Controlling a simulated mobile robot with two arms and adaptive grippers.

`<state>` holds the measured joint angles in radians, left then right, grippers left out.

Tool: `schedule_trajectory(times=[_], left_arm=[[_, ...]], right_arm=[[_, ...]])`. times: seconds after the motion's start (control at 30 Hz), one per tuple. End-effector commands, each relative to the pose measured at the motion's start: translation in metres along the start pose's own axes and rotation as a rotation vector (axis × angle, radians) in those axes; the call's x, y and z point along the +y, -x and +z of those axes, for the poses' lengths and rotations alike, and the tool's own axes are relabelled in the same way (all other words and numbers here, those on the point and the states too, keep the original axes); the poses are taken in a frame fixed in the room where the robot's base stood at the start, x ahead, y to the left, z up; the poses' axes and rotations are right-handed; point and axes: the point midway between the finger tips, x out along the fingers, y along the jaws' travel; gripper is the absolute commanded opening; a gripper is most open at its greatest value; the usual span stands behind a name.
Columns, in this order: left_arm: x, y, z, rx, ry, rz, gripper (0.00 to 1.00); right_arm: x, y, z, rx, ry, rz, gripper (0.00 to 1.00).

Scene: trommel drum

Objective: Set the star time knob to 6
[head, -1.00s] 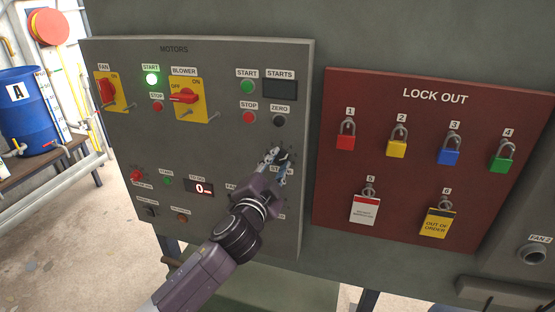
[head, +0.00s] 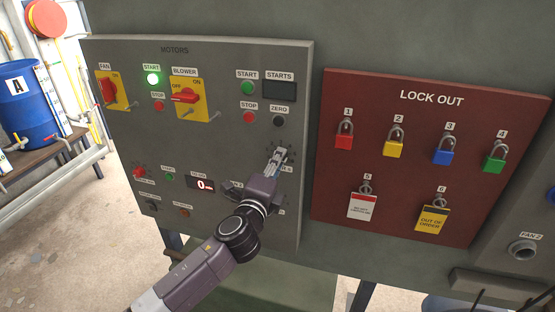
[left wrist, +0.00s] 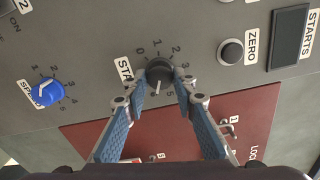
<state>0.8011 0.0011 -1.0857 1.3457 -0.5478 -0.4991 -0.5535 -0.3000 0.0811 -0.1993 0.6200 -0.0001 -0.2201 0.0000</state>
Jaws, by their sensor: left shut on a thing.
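The star time knob (left wrist: 159,73) is a small black dial in the left wrist view, with numbers around it and a label partly hidden, reading "STA". Its white mark points down in that view, just left of the 5; a finger hides part of the scale. My left gripper (left wrist: 160,82) is shut on the knob, one blue-padded finger at each side. In the head view my left gripper (head: 277,158) is at the lower right of the motors panel (head: 225,135) and covers the knob. My right gripper is not in view.
A blue knob (left wrist: 45,92) with its own scale sits to the left in the left wrist view. The black zero button (left wrist: 231,52) is to the right. The red lock out board (head: 400,180) with several padlocks stands right of the panel.

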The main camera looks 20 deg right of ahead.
Motion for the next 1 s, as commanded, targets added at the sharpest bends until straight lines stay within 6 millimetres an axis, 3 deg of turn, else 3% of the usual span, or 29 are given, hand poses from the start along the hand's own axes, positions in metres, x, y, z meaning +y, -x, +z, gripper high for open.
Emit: schedule_trajectory(times=[0.3,0.8,0.83,1.0], left_arm=[[0.0023,0.0002,-0.0001,0.0,-0.108,0.004,0.01],[0.0031,0.0003,-0.0004,0.001,-0.127,0.004,0.01],[0.0032,0.0003,-0.0004,0.001,-0.127,0.004,0.26],[0.0024,0.0002,-0.0003,0.0,-0.126,0.003,0.43]], right_arm=[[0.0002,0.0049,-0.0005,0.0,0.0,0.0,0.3],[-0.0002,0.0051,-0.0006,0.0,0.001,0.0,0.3],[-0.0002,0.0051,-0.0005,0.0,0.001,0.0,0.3],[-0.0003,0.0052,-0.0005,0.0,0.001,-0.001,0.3]])
